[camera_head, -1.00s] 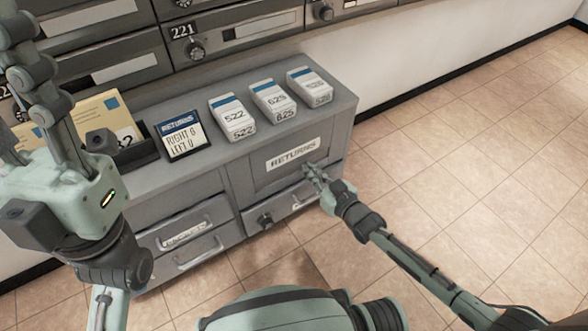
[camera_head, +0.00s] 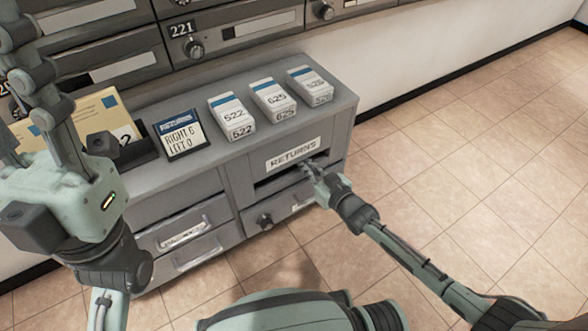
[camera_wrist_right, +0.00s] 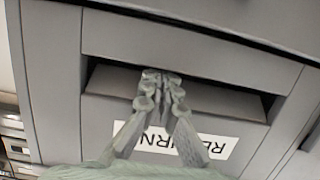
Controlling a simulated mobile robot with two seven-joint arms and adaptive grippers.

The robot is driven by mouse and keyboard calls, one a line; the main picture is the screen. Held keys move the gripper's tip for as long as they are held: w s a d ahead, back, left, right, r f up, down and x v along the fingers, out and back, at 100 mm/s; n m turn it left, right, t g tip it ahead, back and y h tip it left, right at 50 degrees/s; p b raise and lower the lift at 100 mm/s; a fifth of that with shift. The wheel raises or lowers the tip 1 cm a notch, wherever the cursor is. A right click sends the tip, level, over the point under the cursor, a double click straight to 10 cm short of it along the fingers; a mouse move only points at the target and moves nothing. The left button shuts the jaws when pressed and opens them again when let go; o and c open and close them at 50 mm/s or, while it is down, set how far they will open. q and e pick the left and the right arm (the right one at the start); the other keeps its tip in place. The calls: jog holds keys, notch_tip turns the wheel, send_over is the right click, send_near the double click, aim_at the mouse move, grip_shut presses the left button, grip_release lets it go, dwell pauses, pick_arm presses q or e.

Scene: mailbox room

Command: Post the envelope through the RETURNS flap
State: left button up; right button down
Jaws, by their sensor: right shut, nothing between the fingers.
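The RETURNS flap (camera_head: 291,154) is on the front of the grey cabinet. Its lower edge is pushed inward, leaving a dark gap below the label. My right gripper (camera_head: 308,168) is shut and empty, its fingertips at that gap. In the right wrist view the shut fingertips (camera_wrist_right: 162,76) are against the tilted flap (camera_wrist_right: 225,102), with the label upside down. Cream envelopes (camera_head: 98,112) with blue marks stand in a dark holder at the left. My left gripper (camera_head: 48,112) is raised in front of them and partly hides them; its opening is unclear.
A RETURNS card (camera_head: 178,133) and three white boxes numbered 522 (camera_head: 232,117), 625 (camera_head: 272,97) and another (camera_head: 309,85) stand on the cabinet top (camera_head: 215,158). The tiled floor at the right is clear.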

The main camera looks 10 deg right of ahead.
jog(key=shift+p, duration=0.85)
dwell(2.4)
jog(key=shift+s+d+r+p, duration=0.1)
jog(key=shift+s+d+p, duration=0.1)
jog(key=shift+s+p, duration=0.25)
jog(key=f+p+v, duration=0.2)
jog(key=p+v, duration=0.2)
jog(key=v, duration=0.6)
jog(key=shift+s+d, duration=0.15)
jog(key=shift+s, duration=0.45)
dwell(1.0)
